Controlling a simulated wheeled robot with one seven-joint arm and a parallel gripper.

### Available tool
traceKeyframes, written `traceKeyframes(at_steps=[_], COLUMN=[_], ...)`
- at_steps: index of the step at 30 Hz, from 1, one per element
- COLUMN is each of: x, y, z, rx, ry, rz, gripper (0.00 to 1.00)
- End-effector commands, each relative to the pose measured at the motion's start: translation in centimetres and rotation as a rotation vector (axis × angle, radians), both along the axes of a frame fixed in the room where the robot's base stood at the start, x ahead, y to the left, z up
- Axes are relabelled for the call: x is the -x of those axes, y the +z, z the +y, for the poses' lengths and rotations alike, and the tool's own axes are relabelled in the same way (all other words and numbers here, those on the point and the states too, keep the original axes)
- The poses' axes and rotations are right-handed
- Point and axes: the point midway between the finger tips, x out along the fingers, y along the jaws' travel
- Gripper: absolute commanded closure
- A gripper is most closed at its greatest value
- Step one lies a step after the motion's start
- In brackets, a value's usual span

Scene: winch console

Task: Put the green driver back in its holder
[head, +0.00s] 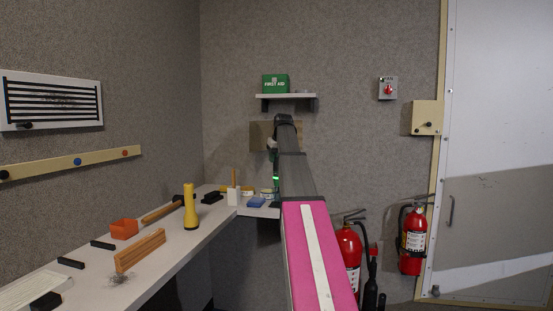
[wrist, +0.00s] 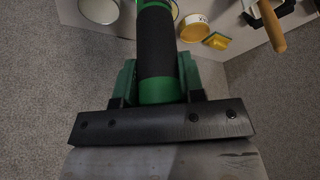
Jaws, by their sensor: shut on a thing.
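The green driver shows in the wrist view as a thick handle (wrist: 157,50) with green ends and a black grip, running up out of the top edge. My gripper (wrist: 159,82) is shut around it, with one green finger on each side. In the head view my gripper (head: 276,182) is small and mostly hidden by my arm, with a bit of bright green at it, just above the far end of the bench. The driver's tip is out of view. I cannot make out the holder; my arm covers part of that corner.
The wrist view shows a yellow roll (wrist: 195,29) and a wooden handle (wrist: 272,25). A first-aid shelf (head: 286,97) is above.

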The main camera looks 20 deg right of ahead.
Motion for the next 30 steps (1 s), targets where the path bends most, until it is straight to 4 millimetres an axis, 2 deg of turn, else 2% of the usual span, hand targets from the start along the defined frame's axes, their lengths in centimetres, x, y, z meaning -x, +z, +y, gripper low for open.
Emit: traceKeyframes(at_steps=[15, 30], x=[0.0, 0.0], y=[-1.7, -1.7], z=[0.0, 0.0], rx=[0.000, 0.000], ry=[0.000, 0.000], rz=[-0.001, -0.001], gripper=[0.98, 0.98])
